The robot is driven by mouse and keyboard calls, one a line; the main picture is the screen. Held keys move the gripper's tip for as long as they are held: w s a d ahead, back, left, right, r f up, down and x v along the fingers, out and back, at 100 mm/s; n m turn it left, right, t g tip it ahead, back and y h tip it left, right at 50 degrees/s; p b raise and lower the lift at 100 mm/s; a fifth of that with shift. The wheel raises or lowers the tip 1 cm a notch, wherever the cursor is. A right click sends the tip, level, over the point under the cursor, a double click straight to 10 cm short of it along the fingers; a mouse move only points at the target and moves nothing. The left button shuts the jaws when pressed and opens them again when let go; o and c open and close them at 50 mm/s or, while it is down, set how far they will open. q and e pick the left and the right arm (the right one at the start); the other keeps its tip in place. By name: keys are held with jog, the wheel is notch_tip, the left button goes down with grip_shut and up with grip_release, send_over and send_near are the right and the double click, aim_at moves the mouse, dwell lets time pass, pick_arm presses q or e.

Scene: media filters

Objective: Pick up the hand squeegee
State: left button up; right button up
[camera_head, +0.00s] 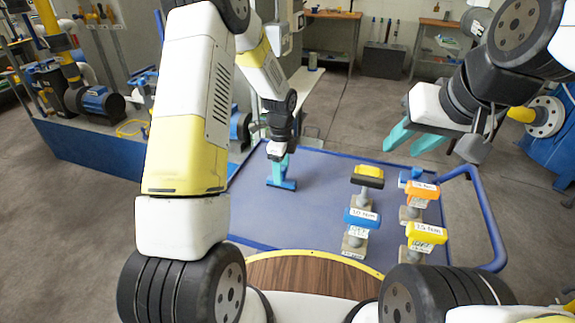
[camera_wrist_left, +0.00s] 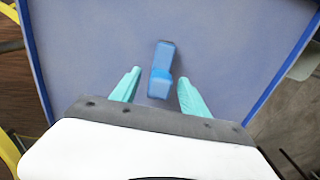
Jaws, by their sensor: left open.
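A blue hand squeegee (camera_head: 284,185) lies on the grey-blue cart top (camera_head: 318,190), toward its far left side. The left wrist view also shows the squeegee (camera_wrist_left: 161,57), with a paler blue block at its near end. My left gripper (camera_head: 279,168) is open, with its teal fingers pointing down at the squeegee. In the left wrist view the fingers (camera_wrist_left: 160,82) stand on either side of the squeegee, with a gap on both sides. Contact does not show. My right gripper (camera_head: 408,147) is open and empty, raised beyond the right part of the cart.
Several T-handled tools stand on the cart's right half, including a blue one (camera_head: 362,217), a yellow one (camera_head: 426,232) and an orange one (camera_head: 423,188). A blue rail (camera_head: 488,215) edges the right side. The cart's middle is clear.

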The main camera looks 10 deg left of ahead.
pick_arm(q)
notch_tip(320, 180, down, 2)
jog(key=shift+f, duration=0.25)
grip_shut()
jog(key=shift+r, duration=0.1)
jog(key=shift+r, duration=0.55)
notch_tip(320, 180, up, 2)
jog(key=shift+w+r, duration=0.1)
jog(key=shift+r, duration=0.05)
jog(key=s+d, duration=0.1)
jog(key=d, duration=0.4)
jog(key=s+d+r, duration=0.1)
jog(key=d, duration=0.4)
jog(key=s+d, duration=0.2)
jog(key=d, duration=0.3)
jog(key=shift+d+r, duration=0.2)
jog(key=shift+d, duration=0.1)
